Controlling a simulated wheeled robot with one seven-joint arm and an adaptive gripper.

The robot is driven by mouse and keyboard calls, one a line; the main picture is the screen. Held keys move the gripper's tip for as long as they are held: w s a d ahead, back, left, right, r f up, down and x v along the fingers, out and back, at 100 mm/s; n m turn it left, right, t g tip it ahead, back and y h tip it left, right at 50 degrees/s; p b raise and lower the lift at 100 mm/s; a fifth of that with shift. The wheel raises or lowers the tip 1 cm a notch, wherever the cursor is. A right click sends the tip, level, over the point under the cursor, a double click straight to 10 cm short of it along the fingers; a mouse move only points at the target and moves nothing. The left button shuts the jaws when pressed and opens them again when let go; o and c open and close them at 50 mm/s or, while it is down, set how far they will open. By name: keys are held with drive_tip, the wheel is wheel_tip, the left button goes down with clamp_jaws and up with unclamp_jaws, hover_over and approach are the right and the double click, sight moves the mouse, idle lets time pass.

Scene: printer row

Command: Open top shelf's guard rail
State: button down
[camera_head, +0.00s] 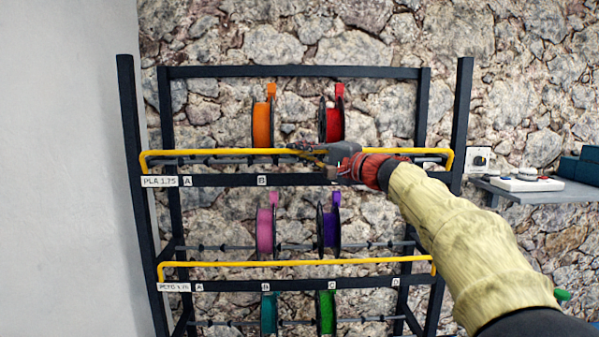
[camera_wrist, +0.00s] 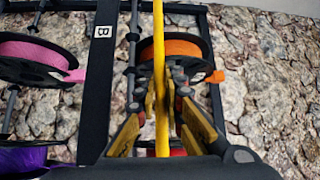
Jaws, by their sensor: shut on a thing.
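The top shelf's guard rail (camera_head: 220,153) is a yellow bar across the front of the rack, with bent ends at both posts. It stands raised at the level of the top spools' lower part. My gripper (camera_head: 300,148) reaches in from the right and is at the rail's middle. In the wrist view, the yellow rail (camera_wrist: 160,60) runs between the fingers of my gripper (camera_wrist: 162,95), which are closed around it. An orange spool (camera_head: 262,124) and a red spool (camera_head: 332,122) sit behind the rail on the top shelf. My gripper hides part of the rail.
A lower yellow rail (camera_head: 300,264) crosses the shelf below, near a pink spool (camera_head: 265,230) and a purple spool (camera_head: 329,228). Dark rack posts (camera_head: 131,150) stand at both sides. A grey side shelf (camera_head: 540,194) with a white device is at right.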

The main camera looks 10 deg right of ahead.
drive_tip(key=shift+s+a+f+n+g+y+b, duration=0.1)
drive_tip(key=shift+s+f+n+g+y+b, duration=0.75)
drive_tip(key=shift+n+y+b, duration=2.35)
drive_tip(key=shift+s+a+f+n+g+y+b, duration=0.1)
drive_tip(key=shift+s+f+n+g+y+b, duration=0.8)
drive_tip(key=shift+n+b, duration=4.05)
drive_tip(key=shift+s+a+f+n+g+y+b, duration=0.15)
drive_tip(key=shift+f+n+g+y+b, duration=1.85)
drive_tip(key=shift+b, duration=3.8)
drive_tip(key=shift+s+d+r+n+t+y, duration=0.1)
drive_tip(key=shift+r+n+t+y, duration=0.15)
drive_tip(key=shift+r+n+y, duration=0.5)
drive_tip(key=shift+f, duration=0.15)
drive_tip(key=c, duration=1.9)
unclamp_jaws()
drive_tip(key=v, duration=1.2)
drive_tip(key=shift+f, duration=0.25)
